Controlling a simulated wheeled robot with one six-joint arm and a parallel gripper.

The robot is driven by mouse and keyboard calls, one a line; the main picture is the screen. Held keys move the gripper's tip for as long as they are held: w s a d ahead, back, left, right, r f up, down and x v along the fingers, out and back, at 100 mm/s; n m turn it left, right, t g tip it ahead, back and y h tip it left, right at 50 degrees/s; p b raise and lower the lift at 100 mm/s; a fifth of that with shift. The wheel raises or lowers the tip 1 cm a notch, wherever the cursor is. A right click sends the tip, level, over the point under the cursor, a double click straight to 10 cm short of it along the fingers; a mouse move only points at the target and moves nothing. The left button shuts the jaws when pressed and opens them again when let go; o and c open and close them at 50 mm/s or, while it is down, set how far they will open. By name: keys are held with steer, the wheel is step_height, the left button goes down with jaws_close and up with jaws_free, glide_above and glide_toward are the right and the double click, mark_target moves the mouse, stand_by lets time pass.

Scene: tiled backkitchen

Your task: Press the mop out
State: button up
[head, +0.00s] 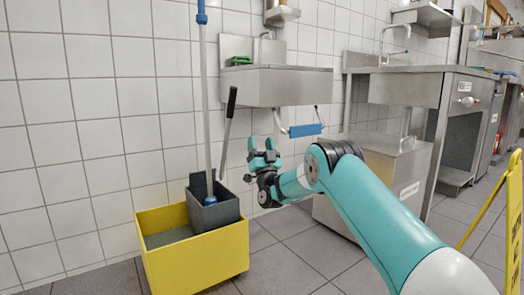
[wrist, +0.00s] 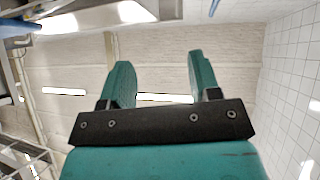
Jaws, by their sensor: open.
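A yellow bucket (head: 205,262) stands on the floor by the tiled wall. A grey wringer (head: 225,211) sits at its back right. The mop (head: 204,90), a grey pole with blue parts, stands almost upright with its lower end in the wringer; the mop head is hidden. The wringer's lever (head: 231,103) has a black grip and rises tilted slightly right. My gripper (head: 263,146) is right of the lever, below its grip, apart from it, with fingers upward. In the wrist view my gripper (wrist: 162,78) is open and empty, facing the ceiling.
A steel sink (head: 290,86) hangs on the wall above and behind my gripper, with a blue-padded bar (head: 305,130) below it. A steel cabinet (head: 385,185) stands to the right. A yellow floor sign (head: 513,220) is at the right edge. Floor right of the bucket is clear.

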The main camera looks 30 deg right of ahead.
steer(key=b+v, duration=0.8)
steer(key=v, duration=0.9)
steer(key=shift+s+b, duration=0.2)
steer(key=shift+b, duration=0.15)
steer(key=shift+f, duration=0.1)
